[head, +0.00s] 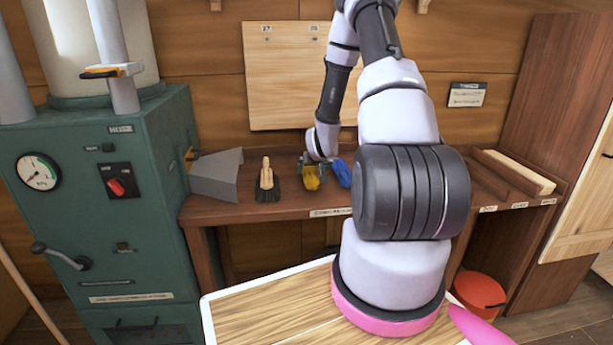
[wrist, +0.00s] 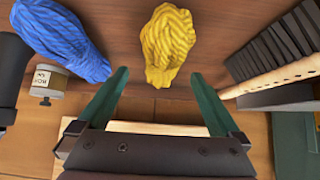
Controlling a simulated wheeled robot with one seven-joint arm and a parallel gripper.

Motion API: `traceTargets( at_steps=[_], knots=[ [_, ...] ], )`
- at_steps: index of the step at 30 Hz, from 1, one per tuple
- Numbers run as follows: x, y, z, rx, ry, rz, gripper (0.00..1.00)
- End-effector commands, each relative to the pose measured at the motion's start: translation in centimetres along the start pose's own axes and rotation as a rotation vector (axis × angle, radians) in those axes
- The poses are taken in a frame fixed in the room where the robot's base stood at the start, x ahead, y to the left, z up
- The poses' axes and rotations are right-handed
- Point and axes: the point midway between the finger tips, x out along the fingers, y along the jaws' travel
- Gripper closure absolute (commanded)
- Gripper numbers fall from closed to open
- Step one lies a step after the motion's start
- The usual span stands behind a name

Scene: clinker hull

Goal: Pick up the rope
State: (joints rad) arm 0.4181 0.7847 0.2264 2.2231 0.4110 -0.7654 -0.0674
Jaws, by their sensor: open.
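A yellow twisted rope bundle (head: 311,179) lies on the wooden bench. In the wrist view the yellow bundle (wrist: 168,45) is ahead of my gripper (wrist: 159,76), roughly between the lines of its two green fingers. The fingers are apart with nothing between them. A blue twisted rope bundle (head: 342,174) lies just right of the yellow one; it also shows at the upper left of the wrist view (wrist: 62,38). In the head view my gripper (head: 307,163) is above and close by the yellow bundle, and my arm hides part of the bench.
A dark-bristled brush (head: 267,184) lies left of the yellow bundle, also in the wrist view (wrist: 275,55). A small labelled jar (wrist: 46,84) stands near the blue bundle. A grey metal scoop-like piece (head: 216,175) and a green machine (head: 110,200) are further left. A wooden panel (head: 290,75) is behind.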

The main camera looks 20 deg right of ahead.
Motion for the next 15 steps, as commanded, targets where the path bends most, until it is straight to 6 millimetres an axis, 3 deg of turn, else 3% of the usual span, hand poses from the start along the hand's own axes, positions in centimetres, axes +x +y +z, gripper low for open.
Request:
traceTargets(
  at_steps=[8, 15],
  knots=[
    [2.5, -0.2, -0.1, 0.002, -0.001, 0.000, 0.00],
    [5.9, -0.6, -0.1, 0.002, -0.002, 0.000, 0.00]
  ],
)
